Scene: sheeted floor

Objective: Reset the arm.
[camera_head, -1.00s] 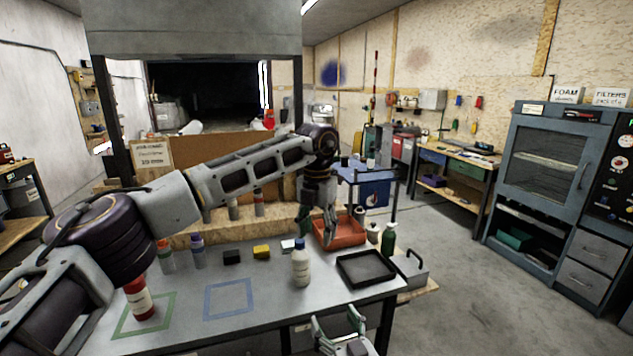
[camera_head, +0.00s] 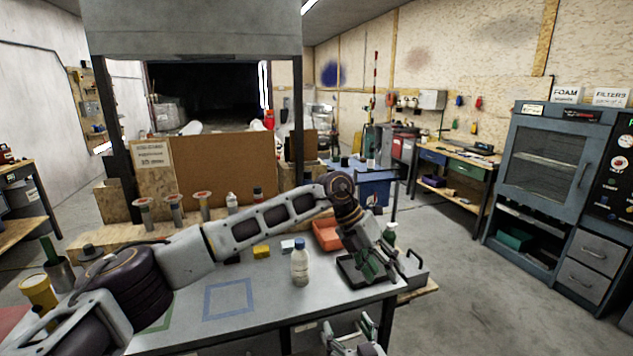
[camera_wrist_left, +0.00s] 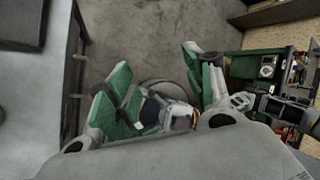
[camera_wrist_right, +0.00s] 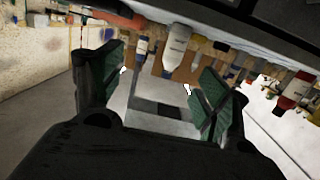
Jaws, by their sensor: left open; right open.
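My left arm reaches across the workbench from the left. My right gripper (camera_head: 349,327) is open and empty in front of the bench's front edge. In the right wrist view its fingers (camera_wrist_right: 155,85) stand apart, with bottles beyond them. Part of the bench top is hidden behind the left arm.
On the bench (camera_head: 260,325) stand a white bottle (camera_head: 299,264), a yellow block (camera_head: 261,252) and a white block (camera_head: 287,245). An orange bin (camera_head: 326,236) and a green bottle (camera_head: 389,230) are near the left wrist. Open floor (camera_head: 450,250) lies to the right.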

